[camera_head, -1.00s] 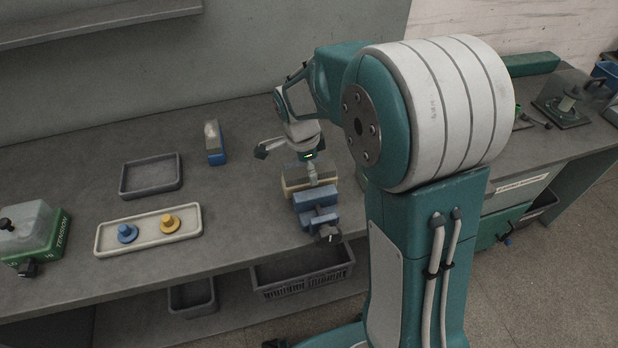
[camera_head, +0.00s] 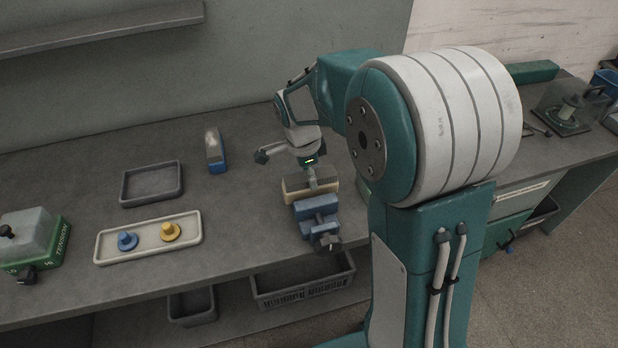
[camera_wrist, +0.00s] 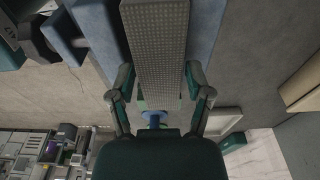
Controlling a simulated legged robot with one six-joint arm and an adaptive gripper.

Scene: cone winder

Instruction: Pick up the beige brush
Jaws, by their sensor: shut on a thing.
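The beige brush (camera_head: 296,193) is a long block with a beige lower part and a grey top, just behind the blue vise (camera_head: 318,222) on the bench. My gripper (camera_head: 311,176) reaches down over its middle, with a finger against its near side. In the wrist view, my gripper's fingers (camera_wrist: 159,74) flank a grey, dotted brush face (camera_wrist: 157,40) and are shut on it. The brush looks level and close to the vise. I cannot tell whether it touches the bench.
A blue brush (camera_head: 215,152) stands to the left. An empty grey tray (camera_head: 152,199) and a cream tray (camera_head: 104,245) with a blue and a yellow knobbed piece lie farther left. A green tension box (camera_head: 35,240) is at the far left. The bench behind them is clear.

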